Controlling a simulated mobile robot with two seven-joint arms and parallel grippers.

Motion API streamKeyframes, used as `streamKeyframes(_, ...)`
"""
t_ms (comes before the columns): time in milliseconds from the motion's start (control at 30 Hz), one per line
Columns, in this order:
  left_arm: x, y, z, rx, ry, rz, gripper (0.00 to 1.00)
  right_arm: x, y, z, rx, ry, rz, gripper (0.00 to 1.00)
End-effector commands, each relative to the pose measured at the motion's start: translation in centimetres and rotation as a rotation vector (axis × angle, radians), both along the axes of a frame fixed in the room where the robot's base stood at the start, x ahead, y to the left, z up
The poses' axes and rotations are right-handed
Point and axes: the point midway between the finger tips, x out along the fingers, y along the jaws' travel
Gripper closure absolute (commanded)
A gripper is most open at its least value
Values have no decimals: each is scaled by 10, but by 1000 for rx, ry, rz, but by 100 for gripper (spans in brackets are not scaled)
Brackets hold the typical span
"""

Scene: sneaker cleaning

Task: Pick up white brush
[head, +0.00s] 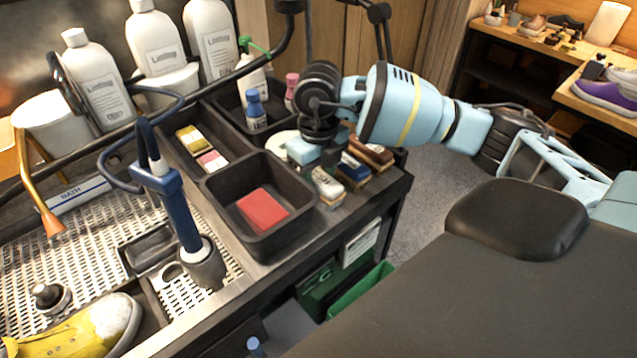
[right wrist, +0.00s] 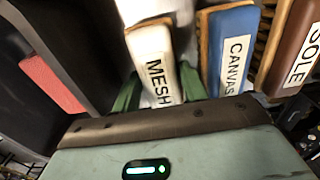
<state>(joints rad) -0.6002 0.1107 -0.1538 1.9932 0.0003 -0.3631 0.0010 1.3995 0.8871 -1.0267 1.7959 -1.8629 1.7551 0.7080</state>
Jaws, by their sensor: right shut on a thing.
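The white brush (right wrist: 152,58), labelled MESH, has a pale wooden edge. It also shows in the head view (head: 327,186) at the front of a row of brushes on the bench's right end. My right gripper (right wrist: 158,90) is shut on it, with a green finger on each side of the body. In the head view the right gripper (head: 313,150) reaches down over the brush and hides part of it. Whether the brush is lifted clear of the bench I cannot tell. My left gripper is not in view.
A blue brush (right wrist: 232,45) labelled CANVAS and a brown brush (right wrist: 292,52) labelled SOLE stand close beside. A black bin (head: 222,190) with a red block (head: 262,210) is on the left. Bottles (head: 157,42) line the back. A yellow shoe (head: 75,333) lies front left.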

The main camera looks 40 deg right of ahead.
Motion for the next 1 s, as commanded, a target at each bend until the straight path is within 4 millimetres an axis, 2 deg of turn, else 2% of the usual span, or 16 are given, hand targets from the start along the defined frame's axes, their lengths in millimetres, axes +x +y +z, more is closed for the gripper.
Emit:
streamKeyframes(367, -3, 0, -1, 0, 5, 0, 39, 1, 0, 6, 0, -2, 0, 85)
streamKeyframes(533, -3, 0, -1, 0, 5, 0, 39, 1, 0, 22, 1, -3, 1, 85)
streamKeyframes(633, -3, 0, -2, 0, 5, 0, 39, 1, 0, 38, 0, -5, 0, 85)
streamKeyframes(1000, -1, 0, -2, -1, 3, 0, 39, -58, 7, 40, -1, 0, 2, 85)
